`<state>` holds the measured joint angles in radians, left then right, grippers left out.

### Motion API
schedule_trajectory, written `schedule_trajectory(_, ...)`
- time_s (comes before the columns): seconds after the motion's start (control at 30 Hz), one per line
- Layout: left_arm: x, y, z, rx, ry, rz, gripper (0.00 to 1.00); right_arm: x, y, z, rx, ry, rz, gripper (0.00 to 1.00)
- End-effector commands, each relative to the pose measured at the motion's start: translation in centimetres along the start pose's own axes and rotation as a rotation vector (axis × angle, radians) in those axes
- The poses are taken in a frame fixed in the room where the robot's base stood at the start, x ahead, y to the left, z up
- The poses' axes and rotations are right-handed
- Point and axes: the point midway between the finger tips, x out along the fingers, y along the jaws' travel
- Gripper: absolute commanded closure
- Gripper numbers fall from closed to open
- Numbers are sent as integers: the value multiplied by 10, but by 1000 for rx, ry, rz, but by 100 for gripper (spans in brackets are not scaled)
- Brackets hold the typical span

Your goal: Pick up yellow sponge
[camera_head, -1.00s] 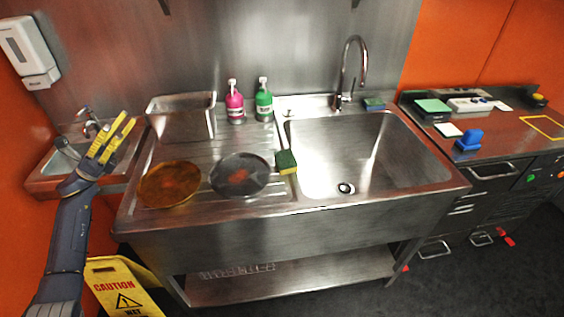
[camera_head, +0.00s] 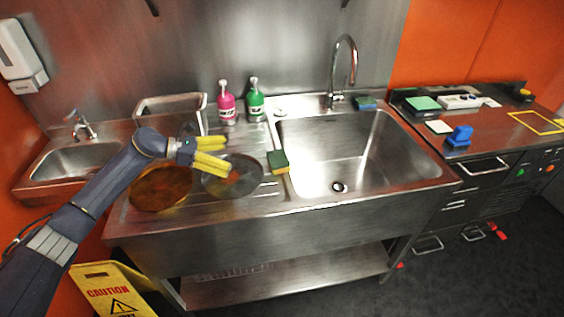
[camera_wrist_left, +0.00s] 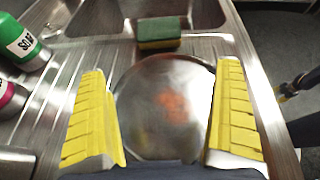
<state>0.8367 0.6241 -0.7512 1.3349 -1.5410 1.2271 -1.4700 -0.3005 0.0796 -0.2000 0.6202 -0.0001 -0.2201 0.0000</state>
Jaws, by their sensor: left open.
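The sponge (camera_head: 278,162), yellow with a dark green top, sits on the drainboard at the left edge of the large sink basin. In the left wrist view the sponge (camera_wrist_left: 159,33) lies ahead, at the top middle, beyond a round metal pan. My left gripper (camera_head: 226,153) is open and empty, above the pan, with its yellow fingers pointing right toward the sponge. In the left wrist view the left gripper (camera_wrist_left: 162,120) has its fingers wide apart on both sides of the pan. My right gripper is not seen in the head view.
The pan (camera_head: 245,184) and a brownish pan (camera_head: 158,190) lie on the drainboard. Pink (camera_head: 226,106) and green (camera_head: 256,103) soap bottles stand behind. The sink basin (camera_head: 340,150) is empty. A darker sponge (camera_head: 366,103) lies by the faucet.

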Motion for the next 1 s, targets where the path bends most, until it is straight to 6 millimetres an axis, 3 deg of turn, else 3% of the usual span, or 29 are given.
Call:
schedule_trajectory(0.5, 90, -1, 2, 0, -3, -4, 0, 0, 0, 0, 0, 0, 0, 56)
schedule_trajectory(0.7, 110, 0, 1, 0, -2, -2, 0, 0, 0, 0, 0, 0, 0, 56)
schedule_trajectory(1.0, 124, 0, 2, 0, -2, -3, 0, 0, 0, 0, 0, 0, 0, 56)
